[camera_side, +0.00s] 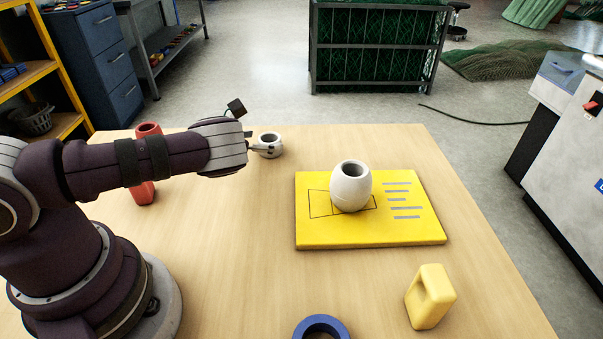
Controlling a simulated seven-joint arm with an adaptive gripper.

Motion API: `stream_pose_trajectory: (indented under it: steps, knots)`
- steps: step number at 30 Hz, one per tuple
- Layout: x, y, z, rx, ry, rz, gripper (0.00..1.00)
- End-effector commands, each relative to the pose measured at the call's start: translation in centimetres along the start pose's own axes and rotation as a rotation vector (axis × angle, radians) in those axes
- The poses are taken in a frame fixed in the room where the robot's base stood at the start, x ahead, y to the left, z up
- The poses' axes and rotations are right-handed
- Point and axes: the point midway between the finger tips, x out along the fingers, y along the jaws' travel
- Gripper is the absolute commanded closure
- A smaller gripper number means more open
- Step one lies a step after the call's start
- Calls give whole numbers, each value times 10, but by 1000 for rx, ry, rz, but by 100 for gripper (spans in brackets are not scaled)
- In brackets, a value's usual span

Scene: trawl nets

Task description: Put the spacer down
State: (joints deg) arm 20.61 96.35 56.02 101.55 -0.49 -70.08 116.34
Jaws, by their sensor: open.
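A pale, barrel-shaped piece with a hole in its top (350,187) stands upright on the yellow board (420,225), over a black outlined rectangle. A smaller pale round piece with a hole (271,141) sits on the table by my fingertips. I cannot tell by sight which piece is called the spacer. My gripper (264,149) is open, reaching right at the left-back of the table, well left of the board. Its fingers overlap the small piece in the picture; whether they touch it is unclear.
A red tube (146,192) stands behind my arm, partly hidden. A yellow block with an opening (430,297) and a blue ring (321,328) are at the front of the wooden table (240,250). The table between my arm and the board is clear.

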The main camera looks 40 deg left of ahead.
Motion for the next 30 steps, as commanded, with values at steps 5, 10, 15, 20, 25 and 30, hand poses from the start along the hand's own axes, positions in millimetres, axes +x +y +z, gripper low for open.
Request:
stream_pose_trajectory:
  steps: [5, 10, 15, 20, 25, 30]
  knots:
    - [-41, 0, 0, 0, 0, 4, 18]
    - [-76, 0, 0, -3, 0, 3, 18]
    - [-93, 0, 0, -7, -1, 3, 18]
    - [-92, 15, 13, -333, -42, 145, 18]
    - [-97, 24, 24, -1137, -82, 395, 18]
    - [-119, -16, 41, -1946, -10, 555, 18]
